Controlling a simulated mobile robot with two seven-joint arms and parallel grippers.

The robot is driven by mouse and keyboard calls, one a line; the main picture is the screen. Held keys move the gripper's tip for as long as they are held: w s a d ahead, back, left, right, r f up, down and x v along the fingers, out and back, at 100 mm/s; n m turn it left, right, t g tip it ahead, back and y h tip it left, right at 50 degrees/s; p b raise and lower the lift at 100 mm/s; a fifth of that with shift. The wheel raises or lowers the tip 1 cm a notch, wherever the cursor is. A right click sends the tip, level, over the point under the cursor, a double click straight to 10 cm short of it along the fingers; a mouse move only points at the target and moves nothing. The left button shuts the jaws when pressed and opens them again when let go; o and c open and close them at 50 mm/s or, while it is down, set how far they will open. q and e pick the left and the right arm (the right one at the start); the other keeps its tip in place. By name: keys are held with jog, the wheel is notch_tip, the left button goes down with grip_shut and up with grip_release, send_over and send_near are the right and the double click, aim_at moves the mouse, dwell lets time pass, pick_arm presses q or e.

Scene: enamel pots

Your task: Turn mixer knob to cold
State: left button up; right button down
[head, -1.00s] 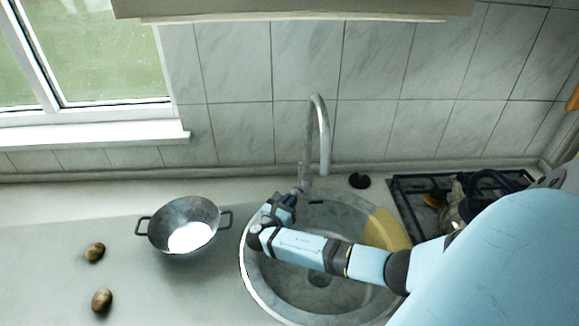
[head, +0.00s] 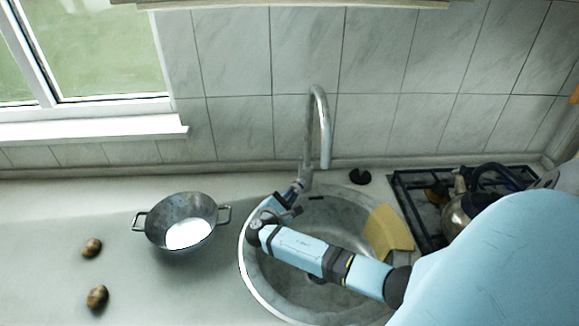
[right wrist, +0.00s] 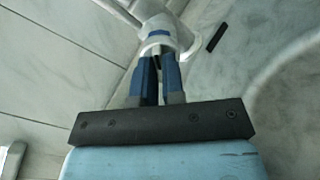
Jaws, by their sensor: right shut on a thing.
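The grey mixer tap (head: 318,125) stands upright behind the sink with its spout curving over the basin. My right gripper (head: 298,188) reaches its base from the front left. In the right wrist view the two blue fingers (right wrist: 159,62) are close together at the pale knob (right wrist: 158,43) on the tap body (right wrist: 165,22), and are shut on it. The fingers hide part of the knob, and its exact angle cannot be told. My left gripper is not in view.
The round sink (head: 345,215) lies under my right arm, with a yellow piece (head: 388,232) at its right side. A hob (head: 415,205) with a kettle (head: 457,210) is at right.

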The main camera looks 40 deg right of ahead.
dwell(0.6)
jog(key=c, duration=1.2)
grip_release()
jog(key=shift+a, duration=0.1)
jog(key=b+v, duration=0.2)
jog(key=v, duration=1.1)
jog(key=shift+s+a, duration=0.1)
jog(key=shift+a, duration=0.25)
jog(key=shift+r, duration=0.1)
